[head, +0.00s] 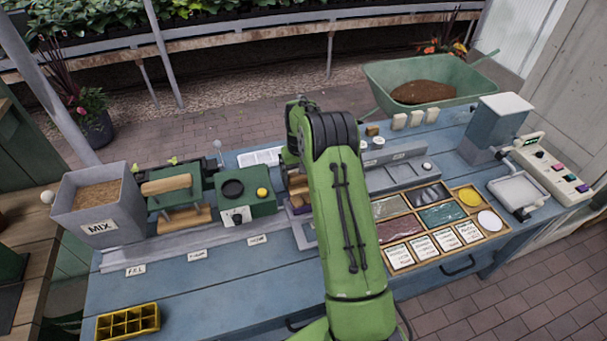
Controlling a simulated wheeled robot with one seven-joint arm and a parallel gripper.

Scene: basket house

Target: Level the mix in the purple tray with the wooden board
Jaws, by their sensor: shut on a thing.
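My green arm reaches over the middle of the blue bench, and its links cover much of my gripper (291,166). The gripper points down beside the black joint, with its fingertips hard to make out. It is shut on a tan piece that looks like the wooden board (297,186). Just below the board a narrow strip of the purple tray (301,210) shows; the arm hides the rest of the tray and its mix. I cannot tell whether the board touches the mix.
A grey MIX hopper (97,204), a press with a wooden handle (168,187) and a green control box (245,194) stand left of my arm. A yellow cell tray (127,323) lies front left. A sectioned sample tray (437,226) and a grey machine (494,128) stand right.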

